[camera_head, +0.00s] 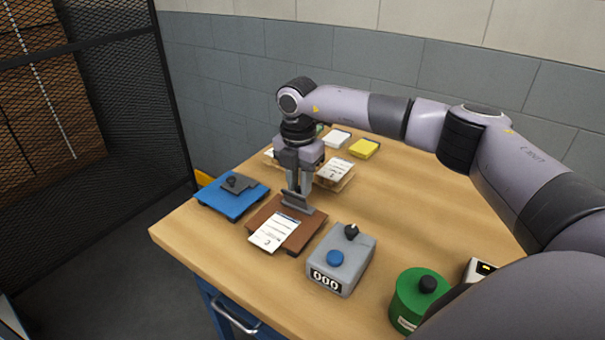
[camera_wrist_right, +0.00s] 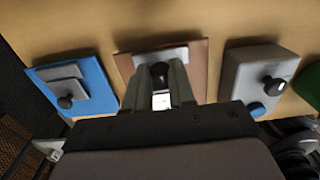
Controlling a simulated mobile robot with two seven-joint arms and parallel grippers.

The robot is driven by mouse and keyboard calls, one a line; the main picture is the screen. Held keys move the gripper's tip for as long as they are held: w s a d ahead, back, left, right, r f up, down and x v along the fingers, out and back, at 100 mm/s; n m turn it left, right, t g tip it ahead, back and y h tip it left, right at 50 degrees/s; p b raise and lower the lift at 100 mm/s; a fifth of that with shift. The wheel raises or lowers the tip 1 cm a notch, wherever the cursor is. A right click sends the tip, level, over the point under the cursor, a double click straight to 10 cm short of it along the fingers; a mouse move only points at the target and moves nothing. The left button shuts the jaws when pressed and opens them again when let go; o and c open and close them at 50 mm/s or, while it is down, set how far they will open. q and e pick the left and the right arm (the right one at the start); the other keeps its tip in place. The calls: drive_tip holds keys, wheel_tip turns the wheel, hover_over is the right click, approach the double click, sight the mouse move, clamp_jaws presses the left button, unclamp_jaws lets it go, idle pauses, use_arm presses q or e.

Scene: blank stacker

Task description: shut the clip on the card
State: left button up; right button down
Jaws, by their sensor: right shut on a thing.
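A brown board (camera_head: 258,212) lies near the table's left front edge, and it also shows in the wrist view (camera_wrist_right: 126,68). A white printed card (camera_head: 275,232) lies on it, reaching over its front edge. The grey clip (camera_head: 298,203) is at the board's back part; its plate looks tilted up, but the fingers partly hide it. In the wrist view the clip's grey plate (camera_wrist_right: 142,58) has a black knob (camera_wrist_right: 160,69) between the fingertips. My right gripper (camera_head: 298,190) points down, shut on that knob; it also shows in the wrist view (camera_wrist_right: 160,80). My left gripper is out of view.
A blue board (camera_head: 225,203) with a grey clip and black knob lies left of the brown one. A grey counter box (camera_head: 345,262) reading 000 stands close on its right. A green tin (camera_head: 408,302) is farther right. A wooden tray (camera_head: 345,183) with cards and a yellow pad (camera_head: 364,149) are behind.

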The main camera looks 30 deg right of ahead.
sight(295, 201)
drive_tip(key=shift+s+a+t+h, duration=0.1)
drive_tip(key=shift+a+t+h, duration=0.25)
drive_tip(key=shift+h, duration=0.15)
drive_tip(key=shift+s+a+f+t+h+b, duration=0.2)
drive_tip(key=shift+a+t+h+b, duration=0.25)
drive_tip(key=shift+h+b, duration=0.4)
drive_tip(key=a+h+b, duration=0.1)
drive_tip(key=b, duration=0.1)
drive_tip(key=t+h+b, duration=0.1)
drive_tip(key=h+b, duration=0.1)
drive_tip(key=s+a+t+h+b, duration=0.1)
drive_tip(key=h+b, duration=0.1)
drive_tip(key=shift+a+f, duration=0.35)
drive_tip(key=shift+f, duration=0.05)
drive_tip(key=shift+s+a+h+b, duration=0.15)
drive_tip(key=shift+a+h+b, duration=0.05)
drive_tip(key=shift+h+b, duration=0.15)
drive_tip(key=shift+s+a+t+h, duration=0.15)
drive_tip(key=shift+t+h, duration=0.15)
drive_tip(key=shift+h, duration=0.2)
drive_tip(key=shift+a+f+t+h+p, duration=0.15)
drive_tip(key=shift+a+t+h+p, duration=0.15)
drive_tip(key=shift+h+p, duration=0.25)
drive_tip(key=shift+s+a+f+t+h+p, duration=0.2)
drive_tip(key=shift+f+t+h+p, duration=0.1)
drive_tip(key=shift+h+p, duration=0.25)
drive_tip(key=shift+f+h, duration=0.25)
drive_tip(key=shift+h, duration=0.25)
